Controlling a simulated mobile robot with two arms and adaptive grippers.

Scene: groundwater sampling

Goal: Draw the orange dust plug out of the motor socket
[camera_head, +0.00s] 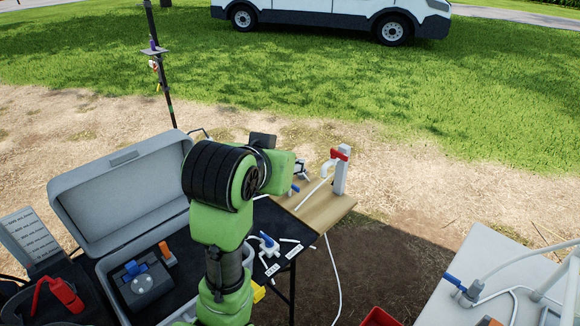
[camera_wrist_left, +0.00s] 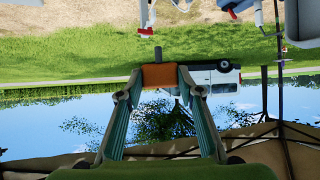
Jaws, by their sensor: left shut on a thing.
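In the left wrist view my left gripper (camera_wrist_left: 159,86) is shut on an orange block with a dark pin sticking out of its far end, which looks like the dust plug (camera_wrist_left: 159,74). The pin's end is free, with grass behind it. In the head view my green arm hides this gripper and the plug. A small orange piece (camera_head: 167,254) stands in the open grey case (camera_head: 125,240), beside a grey unit with a blue top (camera_head: 146,285). I cannot make out the motor socket. My right gripper is in neither view.
A dark and wooden table (camera_head: 320,208) carries a white post with a red-handled valve (camera_head: 340,155), tubing and labels. A red tool (camera_head: 65,294) lies at the far left. A pale table (camera_head: 480,260) with tubing stands at the right. Bare ground lies between the tables.

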